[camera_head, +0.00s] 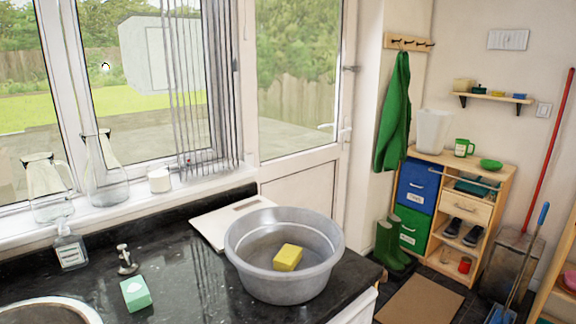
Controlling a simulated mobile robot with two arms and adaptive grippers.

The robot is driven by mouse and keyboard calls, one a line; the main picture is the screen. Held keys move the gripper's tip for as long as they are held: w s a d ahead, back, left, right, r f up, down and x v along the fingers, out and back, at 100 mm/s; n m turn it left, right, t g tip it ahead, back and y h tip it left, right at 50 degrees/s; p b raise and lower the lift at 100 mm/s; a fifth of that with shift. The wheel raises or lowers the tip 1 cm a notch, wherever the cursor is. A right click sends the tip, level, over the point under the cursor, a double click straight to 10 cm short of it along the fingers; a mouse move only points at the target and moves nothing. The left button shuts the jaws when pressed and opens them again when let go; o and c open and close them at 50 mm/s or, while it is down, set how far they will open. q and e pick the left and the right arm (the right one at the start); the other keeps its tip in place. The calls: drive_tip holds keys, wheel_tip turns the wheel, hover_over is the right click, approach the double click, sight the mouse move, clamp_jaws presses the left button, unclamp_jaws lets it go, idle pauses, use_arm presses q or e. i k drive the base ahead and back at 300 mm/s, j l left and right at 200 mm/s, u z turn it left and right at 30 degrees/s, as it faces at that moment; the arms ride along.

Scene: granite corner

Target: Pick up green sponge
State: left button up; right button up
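A green block (136,293), which looks like the green sponge, lies on the dark granite counter at the lower left. It has a lighter green top with a small white mark. It lies to the right of the round metal sink (88,306) and just in front of a small metal pump or tap (127,260). A yellow sponge (288,257) lies inside the grey round basin (326,262) on the counter. Neither of my grippers shows in the head view.
A soap bottle (70,250) stands behind the sink. A white board (212,222) lies partly behind the basin. Glass jugs (104,178) and a white cup (159,180) stand on the windowsill. Bare counter (185,285) lies between the green block and the basin.

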sight(136, 294)
drive_tip(key=u, duration=1.1)
